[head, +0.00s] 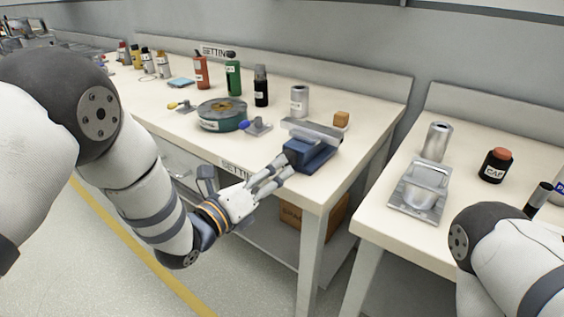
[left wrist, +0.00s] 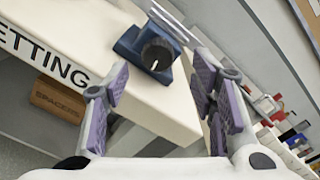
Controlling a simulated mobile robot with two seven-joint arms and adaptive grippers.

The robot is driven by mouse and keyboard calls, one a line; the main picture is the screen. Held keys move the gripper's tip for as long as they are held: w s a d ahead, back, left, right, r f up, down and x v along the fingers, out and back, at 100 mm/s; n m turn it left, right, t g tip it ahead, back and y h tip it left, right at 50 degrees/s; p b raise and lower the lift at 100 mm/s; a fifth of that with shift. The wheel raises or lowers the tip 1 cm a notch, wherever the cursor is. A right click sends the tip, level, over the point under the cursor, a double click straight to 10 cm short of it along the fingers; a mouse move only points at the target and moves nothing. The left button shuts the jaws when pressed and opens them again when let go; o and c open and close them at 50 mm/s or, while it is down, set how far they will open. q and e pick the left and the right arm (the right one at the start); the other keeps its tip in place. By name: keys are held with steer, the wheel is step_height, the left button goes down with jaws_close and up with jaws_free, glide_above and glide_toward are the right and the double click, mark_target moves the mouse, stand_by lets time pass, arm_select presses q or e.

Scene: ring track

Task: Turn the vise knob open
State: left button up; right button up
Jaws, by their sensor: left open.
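The blue vise (head: 314,158) with grey metal jaws stands at the front right corner of the long workbench. Its round black knob shows clearly in the left wrist view (left wrist: 157,55), with a white mark on its face. In the head view the knob is partly hidden by my gripper's fingers. My left gripper (head: 282,170) is in front of the vise, fingers pointing at the knob. In the left wrist view my left gripper (left wrist: 160,88) is open and empty, with the knob beyond and between its purple-padded fingers. My right gripper is out of view.
A green-sided round turntable (head: 222,115), a small blue-knobbed fixture (head: 256,126), a grey cylinder (head: 299,100) and several bottles stand left of and behind the vise. A cardboard box (head: 300,218) is on the shelf below. A gap separates a second table (head: 385,215) at right.

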arm_select(q)
steer(key=x, duration=0.5)
steer(key=shift+w+b, duration=0.15)
steer(key=shift+b, duration=0.15)
steer(key=shift+c, duration=0.5)
steer(key=c, duration=1)
steer(key=shift+c, duration=0.2)
